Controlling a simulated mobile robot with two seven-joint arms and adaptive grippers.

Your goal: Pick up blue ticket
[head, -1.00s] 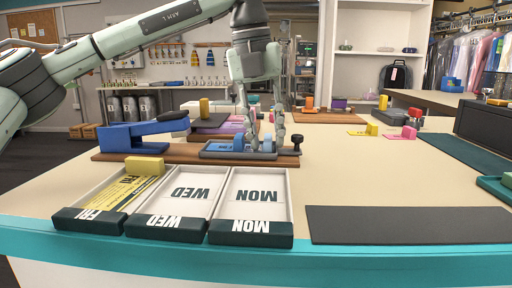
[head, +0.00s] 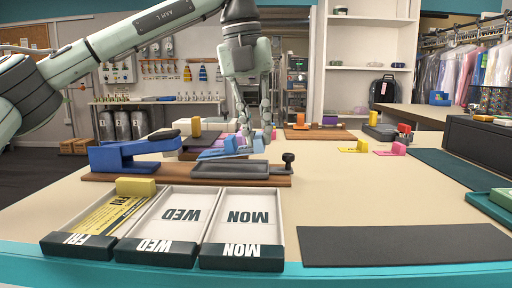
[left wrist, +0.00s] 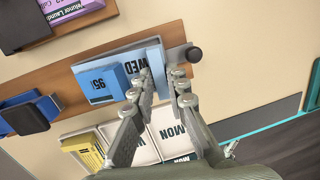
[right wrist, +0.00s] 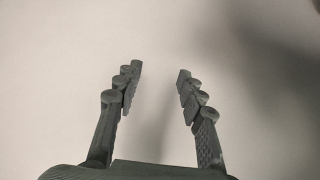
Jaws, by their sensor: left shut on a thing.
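The blue ticket (head: 222,152) is light blue with a darker blue end. In the left wrist view the ticket (left wrist: 118,58) shows "WED" and a darker patch reading "95". My left gripper (head: 255,138) is shut on its blue grip block (head: 258,144), and the ticket is tilted just above the grey tray (head: 232,171) on the wooden board. The fingers hide part of the block in the left wrist view. My right gripper (right wrist: 156,80) is open and empty before a plain pale surface, and is out of the head view.
Three open trays stand in front, marked FRI (head: 78,245), WED (head: 155,252) and MON (head: 240,257); a yellow ticket (head: 112,212) lies in FRI. A blue press (head: 130,155) stands left on the board, a dark knob (head: 288,162) right. A dark mat (head: 405,245) lies front right.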

